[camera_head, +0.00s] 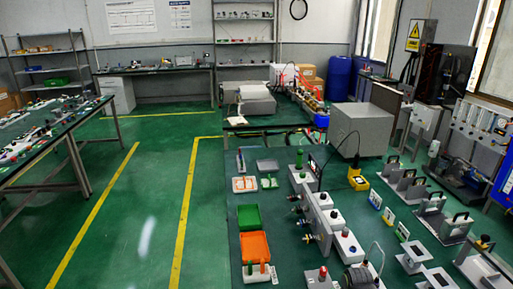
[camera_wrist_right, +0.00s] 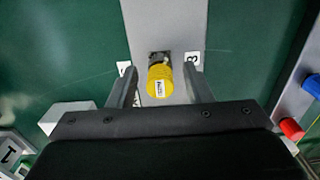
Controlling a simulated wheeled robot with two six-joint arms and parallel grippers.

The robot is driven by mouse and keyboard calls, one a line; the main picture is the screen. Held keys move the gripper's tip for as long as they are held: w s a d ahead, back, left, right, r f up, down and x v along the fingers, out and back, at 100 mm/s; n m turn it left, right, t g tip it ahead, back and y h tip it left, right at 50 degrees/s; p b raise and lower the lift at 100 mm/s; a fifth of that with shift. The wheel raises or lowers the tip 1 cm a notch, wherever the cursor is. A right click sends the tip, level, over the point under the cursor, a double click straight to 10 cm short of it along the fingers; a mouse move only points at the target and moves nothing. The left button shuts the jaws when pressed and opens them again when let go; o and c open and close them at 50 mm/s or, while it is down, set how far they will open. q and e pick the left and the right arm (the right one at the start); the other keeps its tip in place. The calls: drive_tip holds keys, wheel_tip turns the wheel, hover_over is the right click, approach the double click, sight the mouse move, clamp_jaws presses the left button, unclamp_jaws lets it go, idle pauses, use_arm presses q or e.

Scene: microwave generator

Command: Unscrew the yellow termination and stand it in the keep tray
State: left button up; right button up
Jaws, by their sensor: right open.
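The yellow termination (camera_wrist_right: 159,86) is a ribbed yellow cylinder with a white label, in the middle of the right wrist view. It meets a dark metal connector (camera_wrist_right: 159,58) on a grey strip. My right gripper (camera_wrist_right: 160,78) is open, with one finger on each side of the termination and a visible gap at both sides. I cannot make out the termination for sure in the head view. A green tray (camera_head: 249,217) and an orange tray (camera_head: 254,247) lie at the bench's left; I cannot tell which tray is the keep tray. My left gripper is in no view.
A grey box (camera_head: 362,129) stands at the back of the bench. A yellow device (camera_head: 357,182) with a cable and several grey fixtures fill the right. A red cap (camera_wrist_right: 291,129) and a blue cap (camera_wrist_right: 311,85) stick out at the wrist view's right.

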idle(0.7)
clamp_jaws()
idle(0.3)
drive_tip(key=shift+r+p, duration=0.1)
drive_tip(key=shift+p, duration=0.25)
drive_tip(key=shift+r+p, duration=1.45)
drive_tip(key=shift+p, duration=0.05)
drive_tip(key=shift+r+p, duration=0.65)
drive_tip(key=shift+r, duration=0.85)
